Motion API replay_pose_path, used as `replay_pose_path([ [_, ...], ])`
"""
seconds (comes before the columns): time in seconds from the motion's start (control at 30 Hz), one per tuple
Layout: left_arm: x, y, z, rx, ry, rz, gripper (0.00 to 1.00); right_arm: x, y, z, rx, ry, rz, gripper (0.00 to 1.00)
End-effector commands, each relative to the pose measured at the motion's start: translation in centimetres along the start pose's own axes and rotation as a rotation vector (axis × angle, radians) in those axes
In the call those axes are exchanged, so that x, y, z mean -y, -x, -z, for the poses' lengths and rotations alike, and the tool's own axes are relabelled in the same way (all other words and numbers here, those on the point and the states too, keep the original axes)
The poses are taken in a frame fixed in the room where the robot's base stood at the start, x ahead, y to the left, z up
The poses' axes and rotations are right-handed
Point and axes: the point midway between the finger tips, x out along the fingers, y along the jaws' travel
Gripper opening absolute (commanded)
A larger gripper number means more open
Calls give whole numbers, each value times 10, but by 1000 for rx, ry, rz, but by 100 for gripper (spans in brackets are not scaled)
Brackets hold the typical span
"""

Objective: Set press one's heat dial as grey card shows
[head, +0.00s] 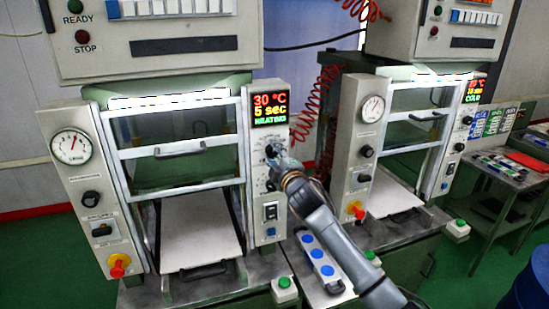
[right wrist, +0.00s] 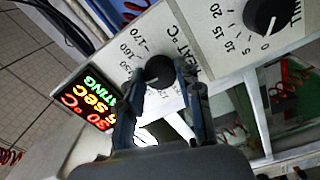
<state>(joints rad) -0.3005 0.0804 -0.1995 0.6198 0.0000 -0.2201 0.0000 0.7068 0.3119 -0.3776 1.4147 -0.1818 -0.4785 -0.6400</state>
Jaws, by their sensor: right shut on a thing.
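The left press (head: 195,225) has a display (head: 269,110) reading 30 °C, 5 sec and HEATING. My right gripper (head: 272,160) is at the control panel below that display. In the right wrist view, my right gripper (right wrist: 157,82) has its fingers on either side of the black heat dial knob (right wrist: 159,71) and is shut on it. The scale beside the knob shows 150, 160 and 170; part of it is hidden by the fingers. Several small cards (head: 494,121) hang right of the second press; their writing is too small to read. My left gripper is not in view.
The black time knob (right wrist: 266,14) is close to the heat dial. A second press (head: 372,140) stands to the right, its display reading COLD. A tray with blue round buttons (head: 317,254) lies between the presses. A side table (head: 505,175) holds small items.

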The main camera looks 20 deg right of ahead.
Motion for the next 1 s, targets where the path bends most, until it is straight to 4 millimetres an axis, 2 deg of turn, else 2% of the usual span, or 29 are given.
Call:
replay_pose_path([
  [0.43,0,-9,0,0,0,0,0,3,0,0,15,-427,2,3],
  [1.0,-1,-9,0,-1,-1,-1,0,3,0,1,34,-967,1,3],
])
